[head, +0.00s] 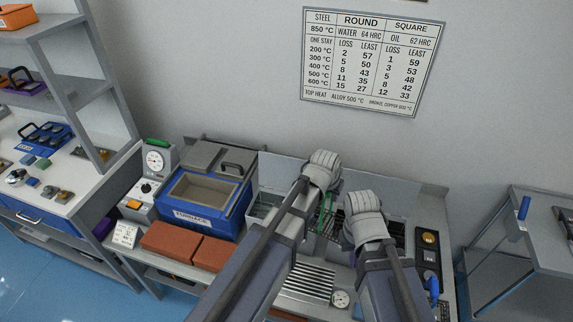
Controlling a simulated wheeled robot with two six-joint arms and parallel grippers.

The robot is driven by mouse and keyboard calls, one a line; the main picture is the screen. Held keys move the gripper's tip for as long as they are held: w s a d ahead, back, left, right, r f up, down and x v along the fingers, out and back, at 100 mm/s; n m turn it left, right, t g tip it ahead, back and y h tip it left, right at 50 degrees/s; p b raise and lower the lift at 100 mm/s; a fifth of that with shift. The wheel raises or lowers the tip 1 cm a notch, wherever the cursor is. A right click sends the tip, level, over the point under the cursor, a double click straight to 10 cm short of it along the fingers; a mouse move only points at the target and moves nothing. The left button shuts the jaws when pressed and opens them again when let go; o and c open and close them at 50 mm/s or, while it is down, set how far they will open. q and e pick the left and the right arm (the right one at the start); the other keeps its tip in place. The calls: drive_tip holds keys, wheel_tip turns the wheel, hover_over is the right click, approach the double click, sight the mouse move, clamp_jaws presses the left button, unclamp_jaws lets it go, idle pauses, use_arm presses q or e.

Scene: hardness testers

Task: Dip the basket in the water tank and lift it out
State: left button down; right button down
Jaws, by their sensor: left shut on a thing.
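My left gripper (322,172) is over the metal bench and shut on the basket, whose green handle shows just below it. The dark wire basket (325,222) is mostly hidden by my arms and grippers. I cannot tell how deep it hangs. A tank opening with a pale inside (264,205), which looks like the water tank, is left of my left gripper, partly behind my arm. My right gripper (362,212) is lower and to the right, beside the basket. Its fingers are hidden, so I cannot tell whether it is open or shut.
A blue furnace box (205,209) and red-brown bricks (190,246) stand to the left. A dark opening (396,234) and a control panel with buttons (429,255) are right of my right gripper. A grey side table (535,240) stands farther right.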

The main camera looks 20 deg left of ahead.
use_arm(q)
drive_tip(key=w+a+r+n+p, duration=0.1)
drive_tip(key=w+a, duration=0.1)
drive_tip(key=a, duration=0.6)
drive_tip(key=w+a+r+n+y+p, duration=0.1)
drive_tip(key=w+a+r+p, duration=0.1)
drive_tip(key=a, duration=0.5)
drive_tip(key=shift+w+a+r, duration=0.3)
drive_tip(key=shift+w+a, duration=0.05)
drive_tip(key=shift+w, duration=0.45)
wheel_tip(320, 180, down, 15)
drive_tip(key=b, duration=1.4)
drive_tip(key=shift+r+b, duration=0.15)
drive_tip(key=shift+b, duration=0.15)
drive_tip(key=shift+r, duration=0.1)
drive_tip(key=shift+r+p, duration=0.8)
drive_tip(key=shift+p, duration=0.15)
drive_tip(key=shift+f, duration=0.15)
drive_tip(key=shift+f+b, duration=0.8)
drive_tip(key=shift+b, duration=0.15)
drive_tip(key=shift+r, duration=0.2)
